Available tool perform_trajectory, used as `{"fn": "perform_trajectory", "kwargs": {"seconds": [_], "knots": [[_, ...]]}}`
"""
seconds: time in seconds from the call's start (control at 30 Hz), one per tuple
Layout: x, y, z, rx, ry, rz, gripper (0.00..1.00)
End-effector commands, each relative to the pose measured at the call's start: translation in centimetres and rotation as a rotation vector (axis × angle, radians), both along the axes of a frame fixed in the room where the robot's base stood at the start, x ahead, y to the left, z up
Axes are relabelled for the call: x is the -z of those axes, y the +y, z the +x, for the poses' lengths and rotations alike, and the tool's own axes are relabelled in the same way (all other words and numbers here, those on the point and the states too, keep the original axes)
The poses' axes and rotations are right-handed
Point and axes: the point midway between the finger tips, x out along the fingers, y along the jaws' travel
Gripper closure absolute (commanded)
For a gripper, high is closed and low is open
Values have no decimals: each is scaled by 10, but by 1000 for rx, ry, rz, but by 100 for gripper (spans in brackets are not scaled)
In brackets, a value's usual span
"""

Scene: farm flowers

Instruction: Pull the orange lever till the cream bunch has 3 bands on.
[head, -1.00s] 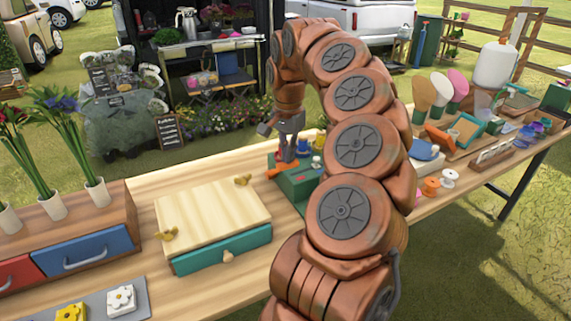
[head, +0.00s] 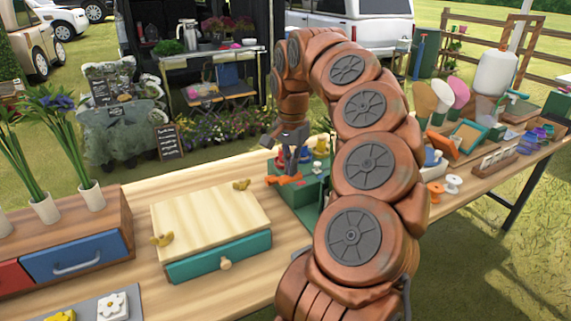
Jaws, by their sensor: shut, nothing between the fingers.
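The orange lever (head: 284,181) sits at the front left of a green box-shaped device (head: 308,188) on the wooden table. My gripper (head: 291,168) is shut and empty, pointing down just above the lever. I cannot tell whether the fingertips touch it. Small red, blue and yellow parts (head: 320,146) show on top of the device, partly behind my gripper. My arm hides part of the device.
A pale wooden box (head: 208,215) with a teal drawer (head: 218,257) stands left of the device. Flower vases (head: 91,196) stand on a drawer unit farther left. Spools (head: 453,184), a teal-framed tray (head: 468,136) and jars lie to the right, past my arm.

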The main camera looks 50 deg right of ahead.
Motion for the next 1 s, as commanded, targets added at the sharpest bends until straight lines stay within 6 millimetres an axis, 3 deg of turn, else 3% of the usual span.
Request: {"fn": "perform_trajectory", "kwargs": {"seconds": [0.63,1.0], "knots": [[32,6,-15,-1,1,2,100],[31,7,-17,-1,1,1,100]]}}
